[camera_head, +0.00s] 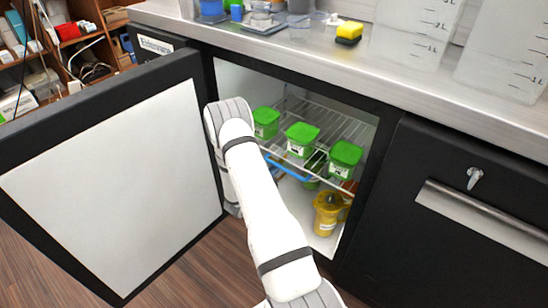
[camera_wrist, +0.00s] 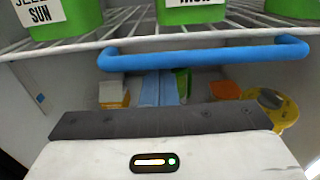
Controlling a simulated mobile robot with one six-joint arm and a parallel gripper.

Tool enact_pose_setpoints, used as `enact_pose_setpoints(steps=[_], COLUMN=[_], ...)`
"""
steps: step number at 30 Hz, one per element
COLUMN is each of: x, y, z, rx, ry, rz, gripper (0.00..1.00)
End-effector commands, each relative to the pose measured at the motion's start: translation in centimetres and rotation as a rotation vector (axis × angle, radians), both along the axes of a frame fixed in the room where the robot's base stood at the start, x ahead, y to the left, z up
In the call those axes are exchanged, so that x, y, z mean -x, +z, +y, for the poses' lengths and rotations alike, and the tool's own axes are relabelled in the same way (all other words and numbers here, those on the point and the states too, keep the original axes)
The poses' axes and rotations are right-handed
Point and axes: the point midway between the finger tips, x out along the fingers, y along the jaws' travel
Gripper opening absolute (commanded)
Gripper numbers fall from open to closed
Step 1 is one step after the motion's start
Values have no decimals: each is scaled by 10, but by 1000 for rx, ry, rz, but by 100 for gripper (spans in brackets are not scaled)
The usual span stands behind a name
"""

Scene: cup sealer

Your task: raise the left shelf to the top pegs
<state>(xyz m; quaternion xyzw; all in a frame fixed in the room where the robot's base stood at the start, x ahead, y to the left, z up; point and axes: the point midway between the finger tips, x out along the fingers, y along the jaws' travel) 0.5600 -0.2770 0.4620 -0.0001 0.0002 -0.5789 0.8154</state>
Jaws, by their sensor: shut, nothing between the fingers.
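The wire shelf (camera_head: 335,119) is inside the open under-counter cabinet, with a blue handle (camera_head: 287,170) on its front edge. Several green-lidded tubs stand on it, including a middle tub (camera_head: 301,140). In the wrist view the shelf's front wire (camera_wrist: 72,47) and blue handle (camera_wrist: 205,54) are above and beyond my gripper (camera_wrist: 160,121). My gripper is shut and empty, below the handle and apart from it. In the head view my arm hides most of it. A small blue square (camera_wrist: 41,99) shows on the left inner wall; I cannot tell whether it is a peg.
The cabinet door (camera_head: 115,180) stands wide open at the left. A yellow jug (camera_head: 327,214) stands on the cabinet floor at the right, with other items (camera_wrist: 158,88) below the shelf. A closed drawer front (camera_head: 460,220) is at the right, under the steel counter (camera_head: 400,66).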

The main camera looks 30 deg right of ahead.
Motion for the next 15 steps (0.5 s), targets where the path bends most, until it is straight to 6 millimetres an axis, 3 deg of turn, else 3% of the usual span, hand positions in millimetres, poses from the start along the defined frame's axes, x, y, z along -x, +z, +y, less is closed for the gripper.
enact_pose_setpoints(steps=[15], x=[-1], y=[20], z=[-1], rx=[4], ry=[-1], rz=[-4], gripper=[0])
